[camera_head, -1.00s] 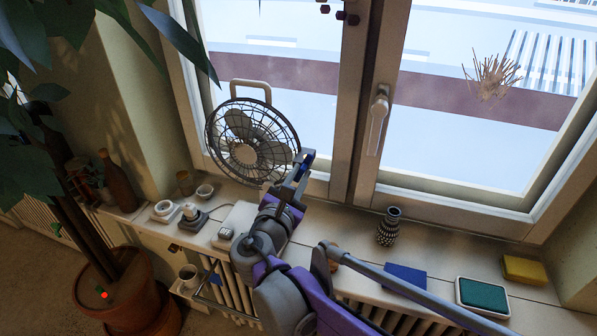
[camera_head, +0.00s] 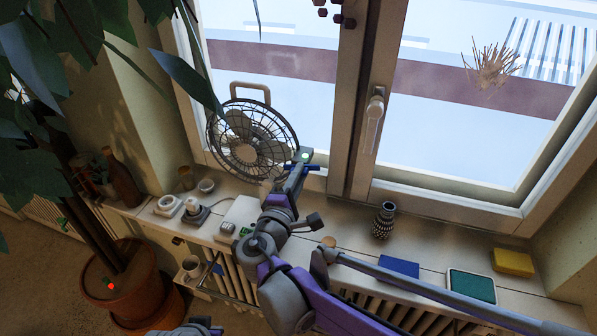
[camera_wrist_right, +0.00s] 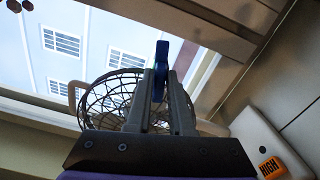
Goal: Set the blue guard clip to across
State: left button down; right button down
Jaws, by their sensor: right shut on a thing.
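The fan (camera_head: 250,140) with a round wire guard stands on the sill against the left window. In the right wrist view the blue clip (camera_wrist_right: 161,54) stands between the two fingers (camera_wrist_right: 161,95), in front of the guard (camera_wrist_right: 108,98). A small green glowing spot (camera_head: 306,156) shows at the fingertips. A grey and purple part of mine at the bottom edge may be my left gripper.
A white box (camera_head: 240,215) lies on the sill before the fan, left of my right arm. A patterned vase (camera_head: 384,220), blue pad (camera_head: 399,267), green pad (camera_head: 471,286) and yellow block (camera_head: 513,262) stand to the right. A potted plant (camera_head: 125,285) is at left.

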pick_arm(q)
jog(key=shift+w+r+p, duration=0.25)
jog(key=shift+r+p, duration=0.1)
jog(key=shift+r, duration=0.35)
pick_arm(e)
jog(key=shift+m, duration=1.3)
pick_arm(q)
jog(key=shift+r, duration=0.1)
pick_arm(e)
jog(key=shift+f, duration=0.1)
jog(key=c, duration=0.9)
grip_release()
jog(key=shift+o, duration=0.2)
jog(key=shift+s, duration=0.1)
pick_arm(q)
jog(key=shift+s+f+b, duration=0.3)
jog(key=shift+f+b, duration=0.2)
jog(key=shift+f, duration=0.35)
pick_arm(e)
jog(key=v, duration=1)
jog(key=shift+s+a, duration=0.15)
jog(key=shift+s, duration=0.15)
